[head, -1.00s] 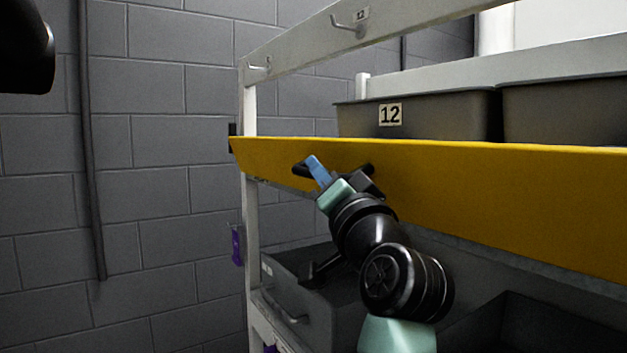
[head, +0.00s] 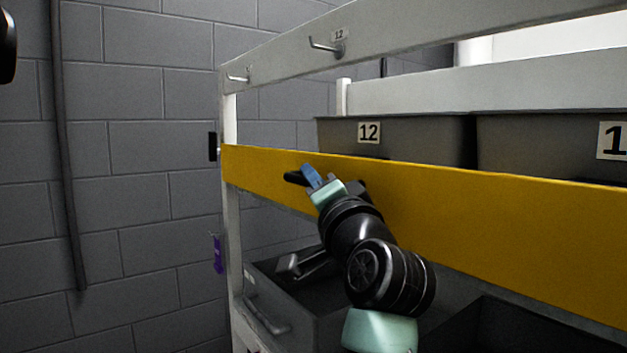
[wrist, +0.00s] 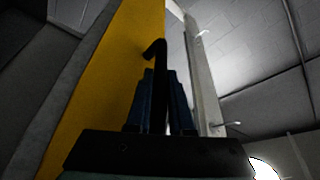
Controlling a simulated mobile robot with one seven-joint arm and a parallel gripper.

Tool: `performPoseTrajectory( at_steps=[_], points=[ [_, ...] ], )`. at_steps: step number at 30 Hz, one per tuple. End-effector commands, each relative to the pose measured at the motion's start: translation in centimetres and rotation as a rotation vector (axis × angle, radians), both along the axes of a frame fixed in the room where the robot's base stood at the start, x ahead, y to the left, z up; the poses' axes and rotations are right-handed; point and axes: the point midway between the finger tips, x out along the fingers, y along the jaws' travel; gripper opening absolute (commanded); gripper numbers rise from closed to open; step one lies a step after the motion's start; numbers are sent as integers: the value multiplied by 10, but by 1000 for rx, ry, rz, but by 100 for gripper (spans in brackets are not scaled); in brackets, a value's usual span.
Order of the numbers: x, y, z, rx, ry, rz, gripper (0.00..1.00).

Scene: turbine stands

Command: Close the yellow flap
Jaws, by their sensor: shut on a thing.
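The yellow flap (head: 500,220) spans the front of the shelf in the head view and hangs close to upright, its left end by the white post. Its face also fills the left part of the wrist view (wrist: 100,95). A black handle (head: 294,178) sticks out from the flap near its left end. My gripper (head: 312,177) is at this handle, in front of the flap. In the wrist view its blue fingers (wrist: 165,98) are shut on the black handle (wrist: 156,50). Part of the handle is hidden by the fingers.
Grey bins, one labelled 12 (head: 420,138), stand behind the flap. More grey bins (head: 310,310) sit below my arm. A white rail with hooks (head: 290,55) runs above. A white post (head: 232,240) and a grey block wall (head: 130,180) are at left.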

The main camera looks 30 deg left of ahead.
Motion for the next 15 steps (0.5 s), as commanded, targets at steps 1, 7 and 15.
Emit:
performPoseTrajectory(
  at_steps=[1,7,15],
  points=[
    [0,0,-2,-2,4,1,0],
    [0,0,-2,-2,4,1,40],
    [0,0,-1,-2,2,1,50]
  ],
)
